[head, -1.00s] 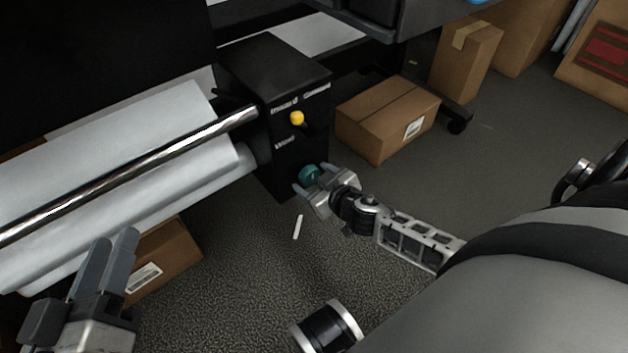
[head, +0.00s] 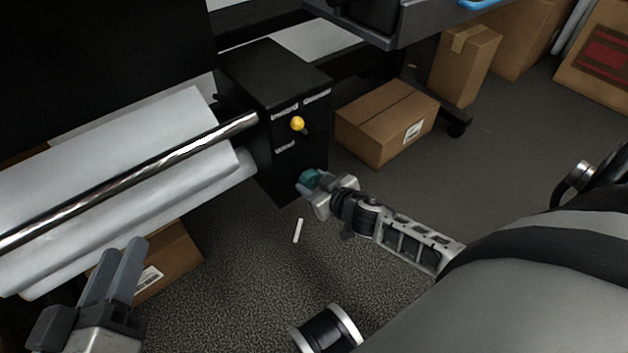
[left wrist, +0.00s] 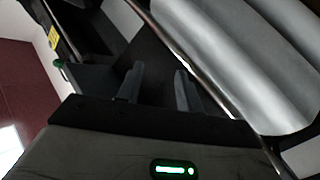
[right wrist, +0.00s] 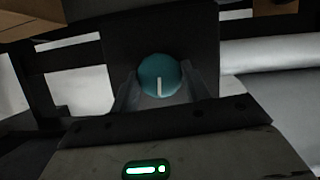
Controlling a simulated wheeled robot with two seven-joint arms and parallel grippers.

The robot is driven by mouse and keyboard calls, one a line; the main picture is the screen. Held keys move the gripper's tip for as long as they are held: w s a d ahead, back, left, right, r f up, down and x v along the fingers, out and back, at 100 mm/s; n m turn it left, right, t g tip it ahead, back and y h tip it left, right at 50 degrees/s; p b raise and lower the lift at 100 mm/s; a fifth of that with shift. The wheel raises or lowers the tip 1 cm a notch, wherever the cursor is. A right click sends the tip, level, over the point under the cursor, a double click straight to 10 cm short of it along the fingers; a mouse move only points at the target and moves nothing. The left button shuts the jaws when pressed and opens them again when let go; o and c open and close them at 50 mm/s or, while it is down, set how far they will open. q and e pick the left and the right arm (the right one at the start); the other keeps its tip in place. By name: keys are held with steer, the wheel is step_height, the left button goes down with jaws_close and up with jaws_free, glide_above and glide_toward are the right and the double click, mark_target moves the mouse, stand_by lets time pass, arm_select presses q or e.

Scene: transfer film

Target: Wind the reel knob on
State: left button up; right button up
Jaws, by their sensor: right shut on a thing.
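The teal round reel knob (head: 310,180) sits low on the front of the black control box (head: 285,85). In the right wrist view the knob (right wrist: 159,76) shows a white mark pointing down. My right gripper (head: 312,188) is shut on the knob, one finger at each side. My left gripper (head: 122,262) is at the lower left, in front of the film roll, its two fingers apart with nothing between them. The left wrist view shows its fingers (left wrist: 158,88) apart.
A silver bar (head: 150,165) and a pale film roll (head: 190,190) run left from the box. A yellow-knobbed lever (head: 297,124) sticks out above the reel knob. Cardboard boxes (head: 388,122) stand behind to the right. A white strip (head: 298,230) lies on the floor.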

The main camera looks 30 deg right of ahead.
steer(key=shift+r+m+y+p, duration=0.25)
steer(key=shift+m+y+p, duration=0.15)
steer(key=shift+m+p, duration=0.15)
steer(key=shift+d+m+y+p, duration=0.1)
steer(key=shift+m+y+p, duration=0.45)
steer(key=shift+p, duration=0.1)
steer(key=shift+d+f+m+y+p, duration=0.15)
steer(key=shift+m+y+p, duration=0.3)
steer(key=shift+m, duration=0.25)
arm_select(q)
steer(key=shift+a+f+m+g+y, duration=0.25)
steer(key=shift+f+m+y, duration=0.15)
steer(key=shift+f, duration=0.1)
steer(key=shift+a+f+m+g+y, duration=0.25)
steer(key=shift+f+m+y, duration=0.05)
steer(key=shift+f+y, duration=0.15)
arm_select(e)
steer(key=shift+f+m+y, duration=0.1)
steer(key=shift+m+y, duration=0.4)
steer(key=shift+m, duration=0.2)
arm_select(q)
steer(key=shift+r, duration=0.35)
arm_select(e)
steer(key=o, duration=1)
